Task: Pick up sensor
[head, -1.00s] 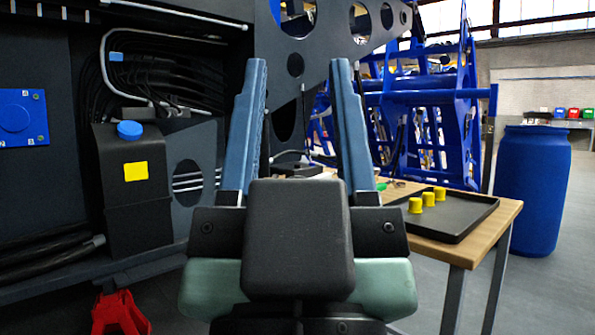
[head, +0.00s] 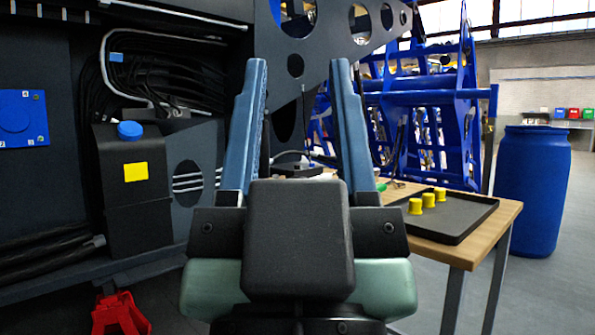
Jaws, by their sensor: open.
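My gripper (head: 298,64) fills the middle of the head view. Its two blue fingers are spread wide apart, and nothing is held between them. Behind them, partly hidden by the gripper, a small black device (head: 292,167) with a thin upright rod stands on the wooden table. I cannot tell which of these, if any, is the sensor.
The wooden table (head: 507,212) is at the right, with a blue barrel (head: 533,190) beyond it. The dark chassis (head: 60,185) stands at the left, with a red stand (head: 120,315) below it. A blue frame (head: 420,97) rises behind the table.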

